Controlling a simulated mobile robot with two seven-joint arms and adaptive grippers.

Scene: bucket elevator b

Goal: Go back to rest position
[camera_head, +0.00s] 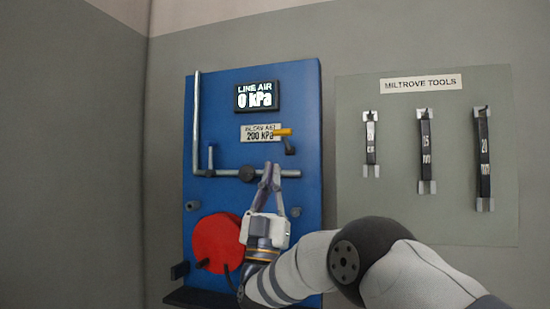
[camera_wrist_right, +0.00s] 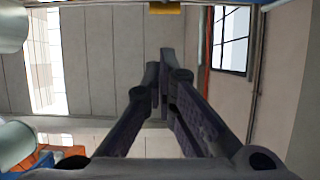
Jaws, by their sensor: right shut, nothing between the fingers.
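My right gripper (camera_head: 271,170) is in front of the blue panel (camera_head: 225,110), with its fingers pointing up. Its fingertips are close together with nothing between them, just below the yellow lever (camera_head: 283,132) and near the grey pipe. In the right wrist view the two dark fingers (camera_wrist_right: 160,75) meet at their tips and hold nothing. My right arm comes in from the lower right and covers the panel's lower right part. My left gripper is in neither view.
A grey tool board (camera_head: 400,205) at right holds three tools. The wall at left (camera_head: 80,150) is bare.

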